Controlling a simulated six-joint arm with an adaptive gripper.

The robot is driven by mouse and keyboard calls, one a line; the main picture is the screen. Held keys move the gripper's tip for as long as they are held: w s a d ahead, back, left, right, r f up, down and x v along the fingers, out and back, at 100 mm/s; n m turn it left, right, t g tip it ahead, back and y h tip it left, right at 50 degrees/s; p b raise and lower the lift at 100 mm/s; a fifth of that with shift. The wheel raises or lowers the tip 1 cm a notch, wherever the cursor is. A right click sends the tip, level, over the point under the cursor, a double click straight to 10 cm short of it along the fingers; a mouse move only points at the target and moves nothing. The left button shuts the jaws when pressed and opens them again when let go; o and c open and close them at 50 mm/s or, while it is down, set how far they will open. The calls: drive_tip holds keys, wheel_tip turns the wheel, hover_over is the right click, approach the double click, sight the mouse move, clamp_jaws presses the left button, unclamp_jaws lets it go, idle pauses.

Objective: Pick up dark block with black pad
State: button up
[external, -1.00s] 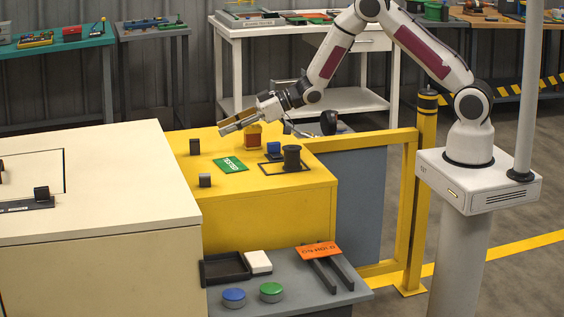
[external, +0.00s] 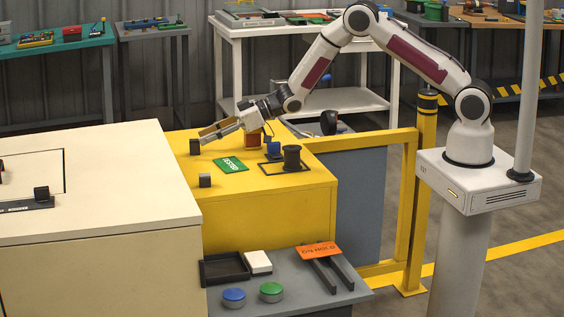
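A small dark block (external: 194,147) stands upright near the back left of the yellow cabinet top (external: 225,185). A second small block (external: 205,180), dark grey, stands closer to the front left edge. I cannot make out a separate black pad on either. My gripper (external: 202,136) reaches in from the right, tilted slightly down. Its two fingers are apart with nothing visible between them. The fingertips are just right of and slightly above the back dark block in the picture; I cannot tell if they touch it.
A green card (external: 230,164) lies mid-top. A red block (external: 254,139), a blue block (external: 273,148) and a black cylinder (external: 292,157) in a dark frame stand to the right, near my gripper's wrist. A cream cabinet (external: 95,180) adjoins at left. A yellow rail (external: 365,142) runs at right.

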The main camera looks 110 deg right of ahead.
sight(197, 140)
drive_tip(key=shift+w+d+f, duration=0.1)
drive_tip(key=shift+w+f, duration=0.05)
drive_tip(key=shift+w, duration=0.15)
drive_tip(key=shift+x, duration=2.45)
clamp_jaws()
